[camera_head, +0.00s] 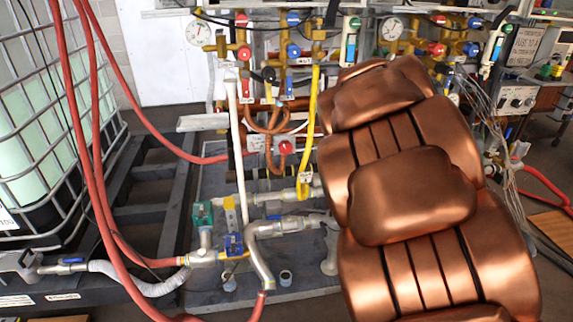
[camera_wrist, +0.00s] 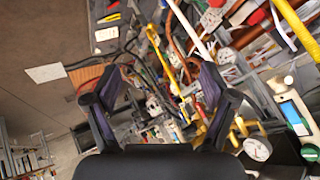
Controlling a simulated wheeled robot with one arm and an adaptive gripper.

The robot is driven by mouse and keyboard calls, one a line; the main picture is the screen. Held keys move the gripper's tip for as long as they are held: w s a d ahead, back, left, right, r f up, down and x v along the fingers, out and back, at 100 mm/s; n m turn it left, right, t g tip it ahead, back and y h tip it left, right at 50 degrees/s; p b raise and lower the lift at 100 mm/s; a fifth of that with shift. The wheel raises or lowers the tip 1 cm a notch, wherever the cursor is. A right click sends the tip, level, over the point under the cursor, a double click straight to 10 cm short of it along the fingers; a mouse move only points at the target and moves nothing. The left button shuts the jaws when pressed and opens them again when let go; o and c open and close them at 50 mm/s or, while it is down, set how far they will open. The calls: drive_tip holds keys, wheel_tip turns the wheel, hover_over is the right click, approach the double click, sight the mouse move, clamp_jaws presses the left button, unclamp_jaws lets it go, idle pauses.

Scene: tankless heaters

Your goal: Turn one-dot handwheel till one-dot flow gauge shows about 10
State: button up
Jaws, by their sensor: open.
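My gripper (camera_wrist: 162,82) shows in the wrist view with its two dark fingers spread and nothing between them. It is not seen in the head view. Upright flow gauges with clear tubes stand at the back in the head view, one in the middle (camera_head: 350,42) and one at right (camera_head: 492,48). Red handwheels are on the pipework, including an upper left one (camera_head: 244,53), a low one (camera_head: 286,147) and a right one (camera_head: 438,49). I cannot make out dot marks or gauge readings, so I cannot tell which is the one-dot pair. My gripper touches no handwheel.
My copper-coloured arm hides much of the right middle in the head view. Round dials (camera_head: 200,32) sit on the pipes. Red hoses (camera_head: 92,150) cross the left, before a caged tank (camera_head: 40,120). A yellow hose (camera_head: 312,120) and loose wires hang nearby.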

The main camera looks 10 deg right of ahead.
drive_tip(key=w+d+f+m+t+b, duration=0.1)
drive_tip(key=w+f+m+t+b, duration=0.35)
drive_tip(key=w, duration=0.95)
drive_tip(key=m+t+y+b, duration=0.55)
drive_tip(key=m+b, duration=0.25)
drive_tip(key=b, duration=0.9)
approach(286, 150)
drive_tip(key=w, duration=0.4)
drive_tip(key=shift+w+a+f+n+t+h, duration=0.15)
drive_tip(key=shift+w+f+n+t+h, duration=0.1)
drive_tip(key=shift+w+f+t+h, duration=0.3)
drive_tip(key=shift+w+a+r, duration=0.1)
drive_tip(key=shift+w+r, duration=0.2)
drive_tip(key=shift+w, duration=0.45)
drive_tip(key=shift+w+f, duration=0.2)
drive_tip(key=shift+w, duration=0.5)
drive_tip(key=shift+w+r, duration=0.15)
drive_tip(key=shift+w, duration=1.1)
